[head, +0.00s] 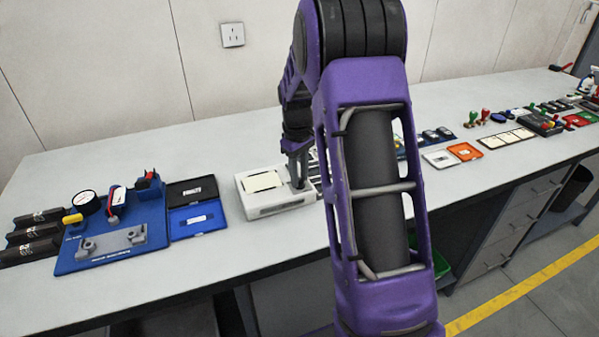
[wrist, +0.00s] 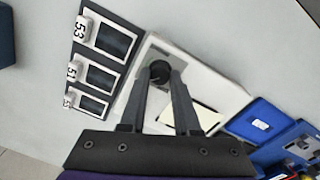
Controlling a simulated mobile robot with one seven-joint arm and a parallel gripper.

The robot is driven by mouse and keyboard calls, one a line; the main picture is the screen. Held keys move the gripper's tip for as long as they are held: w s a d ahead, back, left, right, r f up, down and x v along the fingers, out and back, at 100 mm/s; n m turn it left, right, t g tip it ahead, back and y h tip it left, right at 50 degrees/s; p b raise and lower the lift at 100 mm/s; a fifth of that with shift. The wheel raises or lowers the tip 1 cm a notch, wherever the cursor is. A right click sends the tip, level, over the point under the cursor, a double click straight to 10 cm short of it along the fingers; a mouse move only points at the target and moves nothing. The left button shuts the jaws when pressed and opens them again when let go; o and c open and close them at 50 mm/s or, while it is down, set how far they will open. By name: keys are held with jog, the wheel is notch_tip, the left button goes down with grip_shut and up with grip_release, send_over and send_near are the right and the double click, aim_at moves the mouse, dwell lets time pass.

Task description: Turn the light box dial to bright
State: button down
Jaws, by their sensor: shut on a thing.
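The light box (head: 264,207) is a white box with a pale cream panel on top, on the bench left of my arm in the head view. In the wrist view the light box (wrist: 212,76) lies below my gripper. Its dial (wrist: 159,71) is a dark round knob on the box top, away from the cream panel. My gripper (wrist: 162,76) points down at the dial, with its two fingers shut on it. In the head view my gripper (head: 300,182) reaches the box's right end. The dial's setting is too small to read.
A dark rack with numbered cards (wrist: 103,47) stands close beside the box. A blue open case (head: 196,218) lies left of it, then a blue board (head: 112,240) with a gauge and clamps. My purple arm hides part of the bench. Free bench shows behind the box.

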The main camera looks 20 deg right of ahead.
jog(key=m+p, duration=0.1)
jog(key=m, duration=0.5)
jog(key=shift+r+m, duration=0.1)
jog(key=shift+m, duration=0.2)
jog(key=m+p, duration=0.1)
jog(key=m, duration=0.4)
jog(key=shift+w, duration=0.1)
jog(key=shift+m+p, duration=0.3)
jog(key=c, duration=0.6)
grip_release()
jog(key=r, duration=1.7)
jog(key=shift+w+a+r, duration=0.15)
jog(key=shift+a, duration=0.1)
